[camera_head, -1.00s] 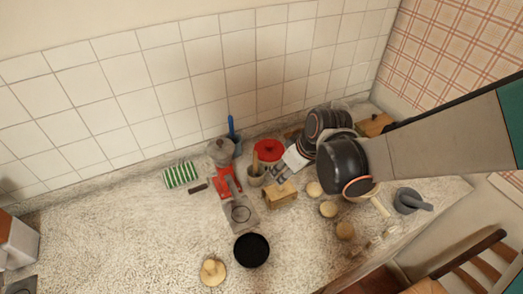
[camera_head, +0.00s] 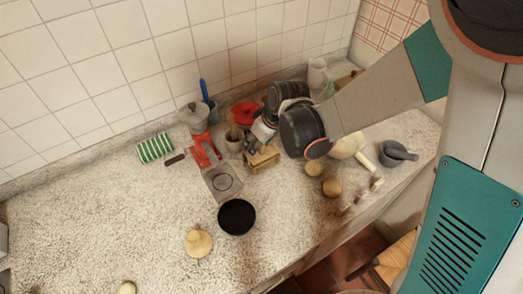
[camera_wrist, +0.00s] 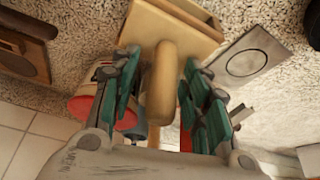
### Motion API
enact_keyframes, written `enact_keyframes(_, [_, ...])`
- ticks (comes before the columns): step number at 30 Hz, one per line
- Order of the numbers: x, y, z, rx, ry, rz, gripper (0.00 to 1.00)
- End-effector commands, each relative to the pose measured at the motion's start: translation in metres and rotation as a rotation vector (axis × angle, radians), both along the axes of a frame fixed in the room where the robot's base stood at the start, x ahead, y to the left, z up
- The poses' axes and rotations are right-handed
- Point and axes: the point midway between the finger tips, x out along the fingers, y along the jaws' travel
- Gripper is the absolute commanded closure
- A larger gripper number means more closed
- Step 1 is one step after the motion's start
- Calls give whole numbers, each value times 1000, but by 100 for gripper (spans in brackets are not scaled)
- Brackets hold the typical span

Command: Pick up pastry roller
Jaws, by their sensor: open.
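A light-brown wooden cylinder with a rounded end, which I take to be the pastry roller (camera_wrist: 161,85), lies between the two teal-padded fingers in the wrist view. In the head view my gripper (camera_head: 253,144) is beside the pot, partly hidden by my wrist.
A wooden box (camera_head: 264,161) stands close to my gripper. A red pot (camera_head: 244,111), a red-and-grey appliance (camera_head: 205,150) and a grey plate (camera_head: 224,182) are near. A black bowl (camera_head: 237,217) is in front. The counter's left front is mostly clear.

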Motion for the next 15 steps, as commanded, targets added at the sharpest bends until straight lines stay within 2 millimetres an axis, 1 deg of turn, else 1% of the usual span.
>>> enact_keyframes(2, [0,0,1,0,0,0,57])
enact_keyframes(5, [0,0,1,0,0,0,78])
enact_keyframes(6, [0,0,1,0,0,0,87])
enact_keyframes(8, [0,0,1,0,0,0,100])
enact_keyframes(15, [0,0,1,0,0,0,100])
